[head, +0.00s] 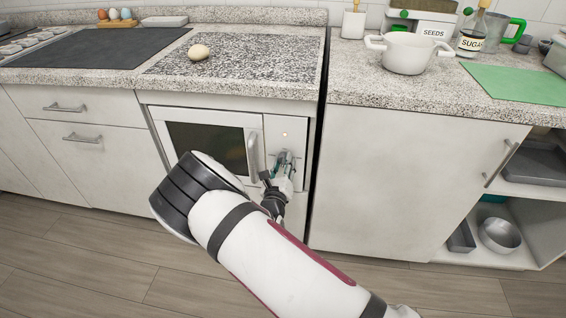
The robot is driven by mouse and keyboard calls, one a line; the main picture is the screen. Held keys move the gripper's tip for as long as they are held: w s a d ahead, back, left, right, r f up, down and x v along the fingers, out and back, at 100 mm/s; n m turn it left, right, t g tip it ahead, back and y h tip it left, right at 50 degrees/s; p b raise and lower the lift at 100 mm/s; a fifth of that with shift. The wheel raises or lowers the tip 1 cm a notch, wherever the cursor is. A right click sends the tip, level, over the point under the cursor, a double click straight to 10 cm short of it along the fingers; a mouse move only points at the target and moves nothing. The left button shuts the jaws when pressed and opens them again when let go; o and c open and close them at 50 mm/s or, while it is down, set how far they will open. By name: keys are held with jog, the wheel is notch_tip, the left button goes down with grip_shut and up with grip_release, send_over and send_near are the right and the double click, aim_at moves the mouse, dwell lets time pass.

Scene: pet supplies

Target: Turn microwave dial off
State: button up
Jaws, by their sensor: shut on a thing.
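The white microwave (167,112) is built in under the counter, with a dark door window and a vertical handle (252,156). Its control panel (285,120) is to the right of the door, with a small reddish light (285,134) near the top. My gripper (286,161) is at the panel, below the light, with its fingers against the dial area. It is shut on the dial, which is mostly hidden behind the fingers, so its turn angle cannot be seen. The door looks closed.
The door handle stands out just left of my gripper. A white cabinet (400,180) is to the right, with open shelves holding metal bowls (499,235) beyond it. An egg (199,52) and a white pot (407,54) stand on the counter above. The floor in front is clear.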

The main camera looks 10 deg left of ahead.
jog(key=n+p, duration=0.1)
jog(key=n, duration=0.3)
jog(key=shift+d+n, duration=0.1)
jog(key=shift+n, duration=0.2)
jog(key=n+p, duration=0.1)
jog(key=n, duration=0.3)
jog(key=shift+n, duration=0.3)
jog(key=n+p, duration=0.1)
jog(key=n, duration=0.4)
jog(key=shift+r, duration=0.1)
jog(key=n, duration=1)
jog(key=n+b, duration=0.1)
jog(key=n, duration=0.4)
jog(key=n+b, duration=0.2)
jog(key=n, duration=0.3)
jog(key=shift+a, duration=0.2)
jog(key=shift+n+b, duration=1.4)
jog(key=shift+n, duration=0.7)
